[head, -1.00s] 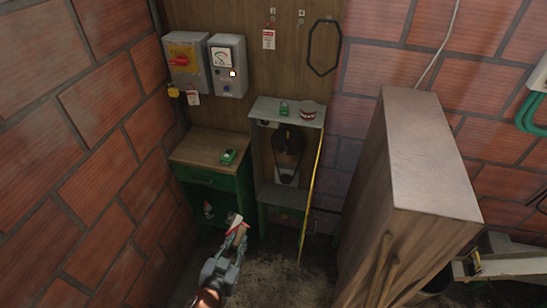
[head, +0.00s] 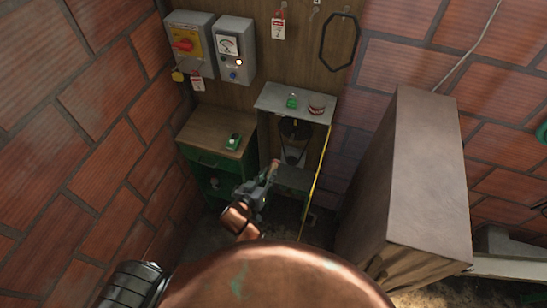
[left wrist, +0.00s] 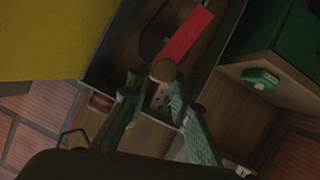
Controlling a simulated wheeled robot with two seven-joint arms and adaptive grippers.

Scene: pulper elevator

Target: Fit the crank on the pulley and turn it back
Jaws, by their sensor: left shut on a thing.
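The crank has a flat red arm (left wrist: 188,36) and a round wooden handle (left wrist: 163,70). My left gripper (left wrist: 155,88) is shut on the handle in the left wrist view. In the head view my left gripper (head: 264,183) is in front of the open cabinet, with the crank (head: 273,167) small at its tips. The dark round pulley (head: 295,130) is inside the cabinet, below its top shelf. In the left wrist view a dark round shape, apparently the pulley (left wrist: 152,38), lies behind the red arm. I cannot tell whether the crank touches it. My right gripper is not in view.
The grey cabinet top (head: 270,97) carries a green item and a red-and-white round item. A yellow panel (head: 320,165) stands edge-on at the cabinet's right. A green-fronted bench (head: 207,130) is at left, and a tall brown box (head: 430,170) at right.

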